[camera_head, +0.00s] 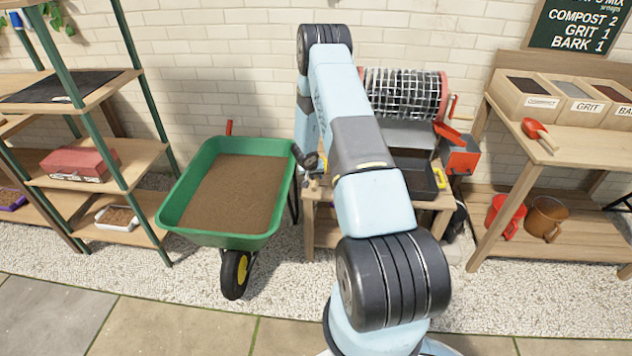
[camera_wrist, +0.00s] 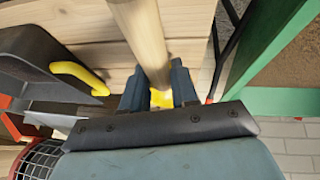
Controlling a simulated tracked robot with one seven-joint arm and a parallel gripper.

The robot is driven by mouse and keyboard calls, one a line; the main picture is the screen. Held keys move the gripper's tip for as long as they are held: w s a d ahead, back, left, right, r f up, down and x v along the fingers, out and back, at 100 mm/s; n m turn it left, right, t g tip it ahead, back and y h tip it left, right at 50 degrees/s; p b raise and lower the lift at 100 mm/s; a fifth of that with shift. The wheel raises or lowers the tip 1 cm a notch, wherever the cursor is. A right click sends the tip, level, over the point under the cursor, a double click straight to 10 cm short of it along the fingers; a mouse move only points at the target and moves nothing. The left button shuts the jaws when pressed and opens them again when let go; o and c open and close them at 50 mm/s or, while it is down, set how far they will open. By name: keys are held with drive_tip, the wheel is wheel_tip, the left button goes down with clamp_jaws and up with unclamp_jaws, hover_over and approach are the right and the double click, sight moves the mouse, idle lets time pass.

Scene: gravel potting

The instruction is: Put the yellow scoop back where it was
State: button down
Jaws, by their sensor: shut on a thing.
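My gripper (camera_wrist: 157,88) is shut on the pale wooden handle (camera_wrist: 142,35) of the yellow scoop (camera_wrist: 161,99). Only a small patch of yellow shows between the fingers in the wrist view; the rest of the scoop is hidden. The handle extends away from the fingers over a light wooden surface. In the head view my gripper (camera_head: 312,163) is at the left end of the low wooden bench, beside the green wheelbarrow. The scoop is too small and covered there to make out clearly.
The green wheelbarrow (camera_head: 183,190), full of brown soil, stands left of the bench (camera_head: 324,208). A black bin with a yellow handle (camera_wrist: 75,75) and a mesh drum (camera_head: 403,92) are at the bench. A red scoop (camera_head: 535,130) lies on the right table.

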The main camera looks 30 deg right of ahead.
wheel_tip(320, 180, down, 3)
drive_tip(key=shift+w+f, duration=0.15)
drive_tip(key=shift+f, duration=0.05)
drive_tip(key=c, duration=0.9)
unclamp_jaws()
drive_tip(key=shift+o, duration=0.2)
